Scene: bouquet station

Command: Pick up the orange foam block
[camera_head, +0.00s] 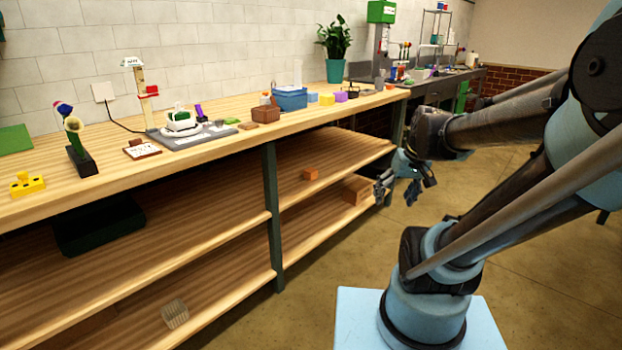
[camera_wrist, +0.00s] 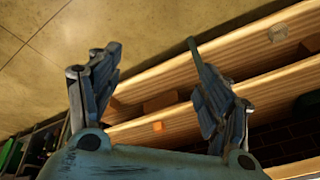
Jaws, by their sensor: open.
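The orange foam block (camera_head: 311,174) is a small cube on the bench's middle shelf, right of the dark green upright. It also shows in the wrist view (camera_wrist: 157,126), low in the picture between the two fingers. My gripper (camera_head: 397,189) is off the bench's right end, in front of the shelves and apart from the block. In the wrist view my gripper (camera_wrist: 152,52) has its fingers spread wide with nothing between them.
The bench's upright (camera_head: 272,220) stands left of the block. A dark bin (camera_head: 100,228) is farther left. The worktop is above.

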